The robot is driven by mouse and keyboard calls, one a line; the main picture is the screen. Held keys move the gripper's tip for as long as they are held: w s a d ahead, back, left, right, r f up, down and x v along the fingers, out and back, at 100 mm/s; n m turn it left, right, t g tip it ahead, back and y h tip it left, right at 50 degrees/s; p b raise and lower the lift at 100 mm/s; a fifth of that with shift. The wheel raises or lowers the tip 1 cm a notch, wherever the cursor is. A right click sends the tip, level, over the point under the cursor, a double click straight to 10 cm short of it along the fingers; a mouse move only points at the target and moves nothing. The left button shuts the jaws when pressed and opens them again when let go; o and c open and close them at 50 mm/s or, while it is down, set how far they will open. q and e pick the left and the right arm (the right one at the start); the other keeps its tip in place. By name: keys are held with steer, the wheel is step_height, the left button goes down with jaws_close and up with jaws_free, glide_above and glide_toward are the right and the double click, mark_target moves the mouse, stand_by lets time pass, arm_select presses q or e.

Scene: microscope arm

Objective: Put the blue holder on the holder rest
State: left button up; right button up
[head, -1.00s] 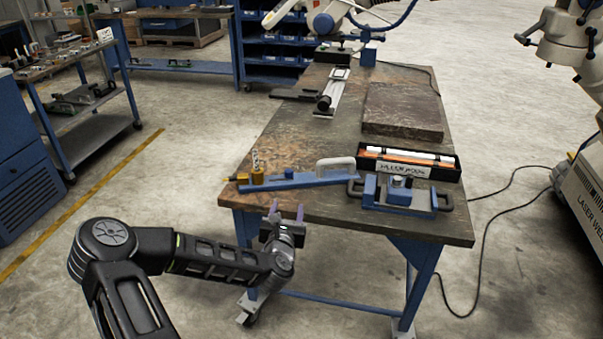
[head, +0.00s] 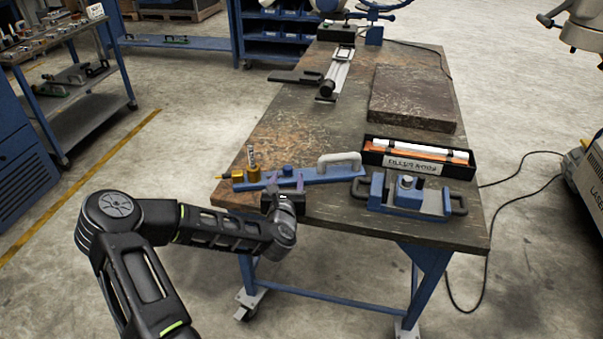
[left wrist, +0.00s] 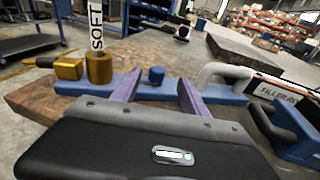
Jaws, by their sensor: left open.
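A long blue bar (head: 318,175) lies along the table's near edge. It carries brass fittings (head: 252,174) at its left, a short blue knob (head: 287,170) and a pale grey loop handle (head: 340,160) at its right. A blue block with black side handles (head: 402,195) stands right of it. I cannot tell which of these is the blue holder and which the holder rest. My left gripper (head: 287,182) is open and empty at the near side of the bar. In the left wrist view its purple fingers (left wrist: 158,90) point at the bar, with the knob (left wrist: 156,75) between and beyond the tips.
An open black case (head: 418,158) with white rods and a filler-rod label lies behind the blue block. A dark stone slab (head: 412,98) and a metal rail device (head: 335,78) lie farther back. The table's middle left (head: 290,125) is clear.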

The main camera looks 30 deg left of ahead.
mark_target(288, 168)
arm_select(q)
steer(key=shift+x, duration=0.8)
steer(key=shift+p+x, duration=0.65)
steer(key=shift+x, duration=1.95)
steer(key=shift+s+a, duration=0.1)
steer(key=shift+a, duration=0.1)
steer(key=shift+c, duration=0.4)
jaws_close()
steer(key=shift+r, duration=0.1)
